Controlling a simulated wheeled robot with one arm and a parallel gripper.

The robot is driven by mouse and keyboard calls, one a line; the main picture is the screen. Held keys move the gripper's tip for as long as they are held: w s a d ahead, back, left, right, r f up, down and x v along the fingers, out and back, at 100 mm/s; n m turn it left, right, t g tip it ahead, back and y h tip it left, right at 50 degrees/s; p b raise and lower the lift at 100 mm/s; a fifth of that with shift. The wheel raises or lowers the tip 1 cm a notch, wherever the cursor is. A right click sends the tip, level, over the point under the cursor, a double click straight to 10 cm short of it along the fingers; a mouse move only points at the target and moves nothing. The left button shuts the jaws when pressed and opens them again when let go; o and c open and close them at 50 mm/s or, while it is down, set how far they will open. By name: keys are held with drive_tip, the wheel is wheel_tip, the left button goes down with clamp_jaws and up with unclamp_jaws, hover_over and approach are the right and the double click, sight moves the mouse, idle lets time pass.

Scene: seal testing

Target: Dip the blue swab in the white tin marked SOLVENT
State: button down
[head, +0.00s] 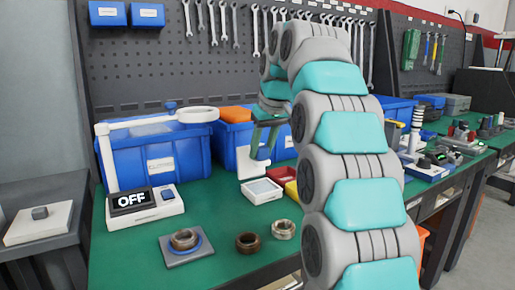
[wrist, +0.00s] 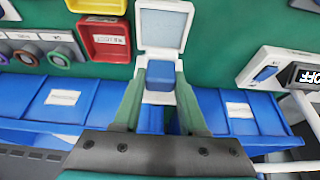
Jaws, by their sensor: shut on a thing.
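My gripper (head: 264,145) is shut on the blue swab (wrist: 160,72). In the wrist view the swab's blue block sits between the two green fingers, with a white part beside it. In the head view the fingers and arm largely hide the swab. The white tin (head: 264,201) stands on the green bench top just below and in front of the gripper. It is square with a pale grey inside, and I cannot read a marking on it.
A red tin (wrist: 84,40) and a yellow tin (head: 291,189) stand beside the white tin. Blue bins (head: 150,165) line the back. At left stands a device reading OFF (head: 170,212) with a white overhead arm. Several metal rings (head: 247,242) lie at the front.

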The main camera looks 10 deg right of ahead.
sight(263, 166)
drive_tip(key=shift+f+b, duration=1.7)
drive_tip(key=shift+f, duration=1.1)
drive_tip(key=shift+f, duration=0.5)
drive_tip(key=shift+r, duration=0.1)
drive_tip(key=shift+r+p, duration=1.65)
drive_tip(key=shift+r, duration=1.85)
drive_tip(key=shift+f, duration=0.1)
